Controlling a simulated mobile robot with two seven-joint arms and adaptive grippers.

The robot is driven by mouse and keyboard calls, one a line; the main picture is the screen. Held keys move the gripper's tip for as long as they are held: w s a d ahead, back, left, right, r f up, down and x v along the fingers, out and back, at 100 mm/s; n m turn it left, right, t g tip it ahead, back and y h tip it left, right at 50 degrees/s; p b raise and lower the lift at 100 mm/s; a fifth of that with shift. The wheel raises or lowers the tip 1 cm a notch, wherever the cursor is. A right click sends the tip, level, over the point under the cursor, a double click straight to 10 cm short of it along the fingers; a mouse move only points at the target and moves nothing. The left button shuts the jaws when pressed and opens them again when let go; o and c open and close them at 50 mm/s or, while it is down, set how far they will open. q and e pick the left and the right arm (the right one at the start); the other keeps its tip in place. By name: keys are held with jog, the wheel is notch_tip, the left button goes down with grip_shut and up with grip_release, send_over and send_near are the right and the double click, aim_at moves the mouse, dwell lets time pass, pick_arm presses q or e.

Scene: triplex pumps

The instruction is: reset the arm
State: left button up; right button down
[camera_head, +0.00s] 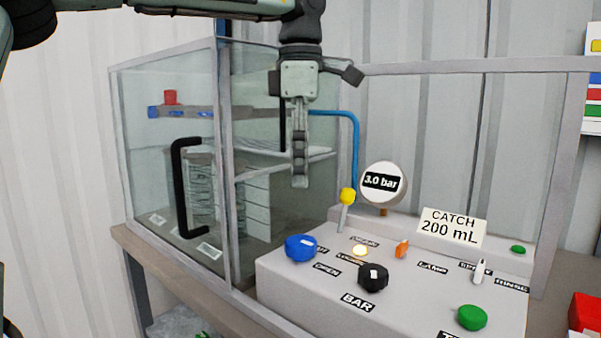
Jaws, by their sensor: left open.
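My left gripper (300,172) hangs from the arm that comes in from the upper left. It is open and empty, with its fingers pointing down. It shows in front of the glass cabinet (220,150), above and behind the blue knob (300,247) of the white control panel (300,290). The fingers overlap each other in this view. They appear apart from the panel. My right gripper is not in view.
The panel carries a black knob (373,277), a green knob (472,317), a yellow-topped lever (347,197) and a gauge (383,182) reading 3.0 bar. A sign (452,227) reads CATCH 200 mL. The cabinet door has a black handle (183,190). A red object (585,312) stands at the right edge.

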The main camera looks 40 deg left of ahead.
aim_at(300, 241)
pick_arm(q)
jog(key=shift+f, duration=0.1)
notch_tip(300, 241, down, 12)
jog(key=shift+f, duration=0.1)
jog(key=shift+n, duration=0.3)
dwell(0.6)
